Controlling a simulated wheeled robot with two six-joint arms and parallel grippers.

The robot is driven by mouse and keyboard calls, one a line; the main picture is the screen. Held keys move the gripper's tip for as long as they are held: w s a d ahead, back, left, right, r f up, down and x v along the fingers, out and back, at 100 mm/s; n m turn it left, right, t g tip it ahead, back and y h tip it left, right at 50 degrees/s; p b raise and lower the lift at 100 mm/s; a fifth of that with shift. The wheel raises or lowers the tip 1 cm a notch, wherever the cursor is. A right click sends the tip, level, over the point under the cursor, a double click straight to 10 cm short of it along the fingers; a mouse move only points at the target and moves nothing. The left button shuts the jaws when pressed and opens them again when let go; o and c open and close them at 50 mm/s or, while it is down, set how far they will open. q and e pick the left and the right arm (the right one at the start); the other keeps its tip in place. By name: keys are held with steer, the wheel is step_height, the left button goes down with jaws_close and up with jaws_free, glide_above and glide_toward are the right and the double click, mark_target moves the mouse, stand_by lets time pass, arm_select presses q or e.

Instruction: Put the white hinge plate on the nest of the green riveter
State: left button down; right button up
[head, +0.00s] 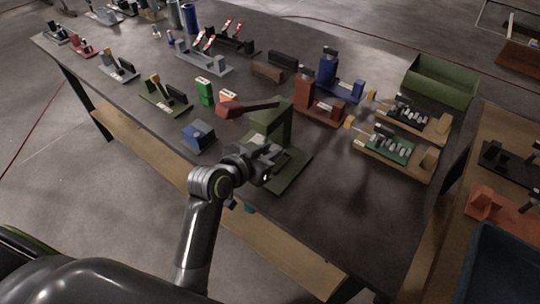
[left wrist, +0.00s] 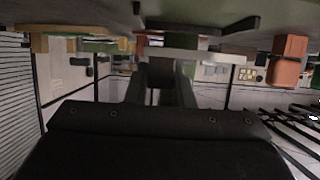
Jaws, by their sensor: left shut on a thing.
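The green riveter (head: 282,122) stands near the table's front edge in the head view, with a long dark red lever and a flat green base (head: 293,175). My left gripper (head: 264,167) is right at its front, over or beside the base, and hides the nest. In the left wrist view, the left gripper's fingers (left wrist: 165,82) are shut on a thin pale plate (left wrist: 200,55), which looks like the white hinge plate. I cannot tell whether the plate touches the nest. The plate is not clear in the head view. My right gripper is not in view.
A blue block-like device (head: 198,136) stands left of the riveter. Red (head: 318,104) and blue (head: 336,80) presses stand behind it to the right. Wooden trays with parts (head: 425,170) and a green bin (head: 440,82) are at the right. The table right of the riveter base is clear.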

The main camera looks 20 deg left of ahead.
arm_select(q)
steer(key=shift+w+d, duration=0.15)
steer(key=shift+w, duration=0.3)
steer(key=shift+f, duration=1.75)
steer(key=shift+f, duration=0.1)
steer(key=c, duration=1.3)
jaws_free()
steer(key=shift+o, duration=0.2)
